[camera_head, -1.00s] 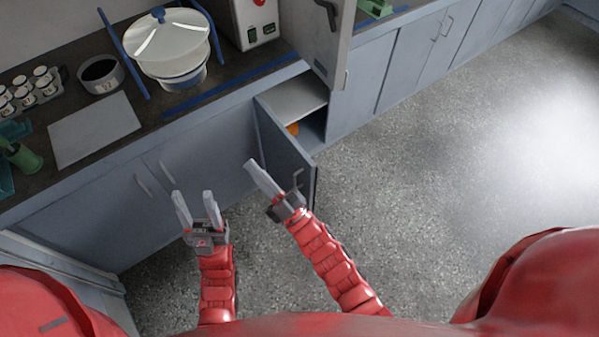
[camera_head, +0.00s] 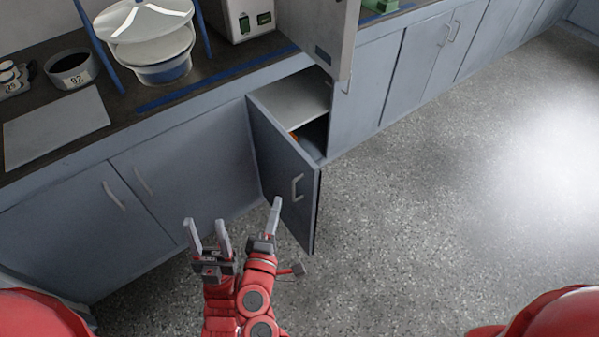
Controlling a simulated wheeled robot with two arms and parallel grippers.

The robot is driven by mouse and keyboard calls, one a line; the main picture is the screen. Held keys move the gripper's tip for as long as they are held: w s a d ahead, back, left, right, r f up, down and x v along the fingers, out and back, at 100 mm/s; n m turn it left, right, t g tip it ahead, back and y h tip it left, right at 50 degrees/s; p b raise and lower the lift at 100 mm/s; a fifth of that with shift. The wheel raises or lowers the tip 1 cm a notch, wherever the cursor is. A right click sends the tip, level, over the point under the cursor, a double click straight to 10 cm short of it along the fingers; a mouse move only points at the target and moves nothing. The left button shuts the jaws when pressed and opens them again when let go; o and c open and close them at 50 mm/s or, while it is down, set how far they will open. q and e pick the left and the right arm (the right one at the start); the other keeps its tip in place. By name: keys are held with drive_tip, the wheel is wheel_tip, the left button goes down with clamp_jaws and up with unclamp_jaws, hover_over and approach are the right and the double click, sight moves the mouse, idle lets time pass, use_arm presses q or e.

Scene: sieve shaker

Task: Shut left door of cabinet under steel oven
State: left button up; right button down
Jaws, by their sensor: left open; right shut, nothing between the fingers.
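The cabinet's left door (camera_head: 280,165) stands open, swung out over the floor. Its handle (camera_head: 297,187) faces left, on the door's outer face. The cabinet opening (camera_head: 312,130) shows to the right of the door, under the steel oven (camera_head: 246,16). My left gripper (camera_head: 206,222) is open and empty, in front of the closed cabinets left of the open door. My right gripper (camera_head: 275,202) is shut and empty, close to the lower part of the door in the picture, below and left of the handle. I cannot tell whether it touches the door.
A grey panel (camera_head: 322,35), seemingly the oven's open door, hangs above the cabinet. Closed cabinet doors (camera_head: 180,170) lie to the left. A white lidded vessel (camera_head: 155,45) and a dark bowl (camera_head: 72,70) stand on the counter. The floor (camera_head: 430,200) to the right is clear.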

approach(301, 157)
drive_tip(key=w+a, duration=0.2)
drive_tip(key=w, duration=0.2)
drive_tip(key=shift+w+d+p, duration=0.2)
drive_tip(key=shift+w+d, duration=0.15)
drive_tip(key=shift+d, duration=0.25)
drive_tip(key=shift+w+d+p, duration=0.15)
drive_tip(key=shift+w+d, duration=0.2)
drive_tip(key=shift+d, duration=0.3)
drive_tip(key=shift+w+d, duration=0.25)
drive_tip(key=shift+d, duration=0.1)
